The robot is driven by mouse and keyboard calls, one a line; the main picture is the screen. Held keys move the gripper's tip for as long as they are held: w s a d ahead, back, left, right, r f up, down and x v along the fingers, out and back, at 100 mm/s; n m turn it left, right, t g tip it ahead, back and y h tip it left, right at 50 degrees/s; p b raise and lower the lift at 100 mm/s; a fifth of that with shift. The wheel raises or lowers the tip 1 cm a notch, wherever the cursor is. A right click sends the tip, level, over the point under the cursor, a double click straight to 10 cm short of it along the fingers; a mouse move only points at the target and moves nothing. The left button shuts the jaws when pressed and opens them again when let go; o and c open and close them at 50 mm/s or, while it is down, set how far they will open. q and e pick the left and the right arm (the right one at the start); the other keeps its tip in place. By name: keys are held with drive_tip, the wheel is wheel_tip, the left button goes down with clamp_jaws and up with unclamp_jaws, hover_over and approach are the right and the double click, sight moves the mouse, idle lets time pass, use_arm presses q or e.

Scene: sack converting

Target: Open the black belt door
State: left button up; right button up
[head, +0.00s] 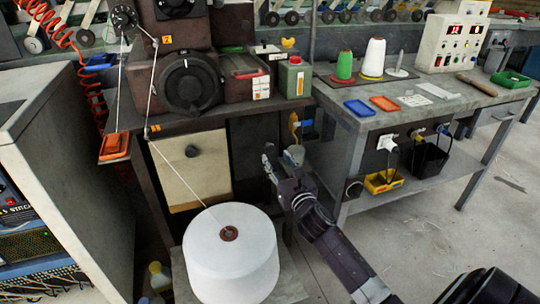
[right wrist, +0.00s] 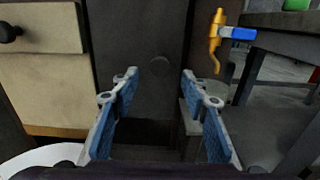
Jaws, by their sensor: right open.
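The black belt door (head: 250,140) is a dark panel under the sewing machine table, right of a beige door. It looks closed. In the right wrist view the dark door (right wrist: 125,45) is straight ahead, with a dark round knob (right wrist: 160,66) between my fingers in the picture. My right gripper (head: 280,160) is in front of the door's right part and hides some of it. Its blue-padded fingers (right wrist: 160,95) are apart with nothing between them. I cannot tell the exact gap to the knob, but no contact shows. My left gripper is not in view.
The beige door (head: 190,168) has a black knob. A large white thread cone (head: 230,270) stands in front, its thread rising to the machine. A yellow hook-like part with a blue piece (right wrist: 216,35) hangs right of the door. A workbench (head: 450,95) stands to the right.

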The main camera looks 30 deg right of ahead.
sight(271, 150)
drive_tip(key=shift+b+x, duration=0.3)
drive_tip(key=shift+x, duration=1.9)
drive_tip(key=shift+a, duration=0.1)
clamp_jaws()
